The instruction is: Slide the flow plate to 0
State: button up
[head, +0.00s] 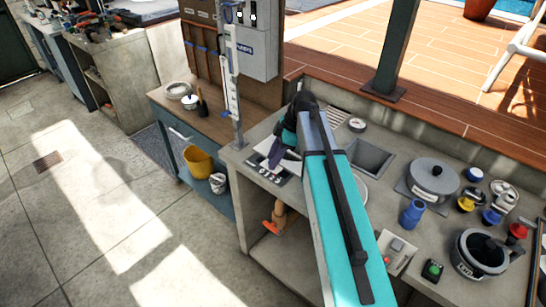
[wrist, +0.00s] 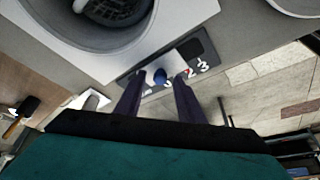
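A dark panel (wrist: 197,46) with a row of white and red digits, among them a red 2 (wrist: 189,72) and a white 3 (wrist: 203,66), lies on the grey counter. The fingers partly hide the digits on the left. In the head view my gripper (head: 277,156) is over the panel (head: 266,173) at the counter's front edge.
A round basin (wrist: 110,15) lies beyond the panel. A post (head: 233,90) rises left of my arm.

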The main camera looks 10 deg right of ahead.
grip_shut()
jog(key=shift+w, duration=0.1)
jog(key=w+a+b, duration=0.1)
jog(key=w+a, duration=0.1)
jog(key=w, duration=0.1)
jog(key=shift+w+a+f+b, duration=0.1)
jog(key=shift+w+a+b, duration=0.15)
jog(key=shift+b, duration=0.1)
jog(key=shift+w+a, duration=0.35)
grip_release()
jog(key=shift+w+a, duration=0.1)
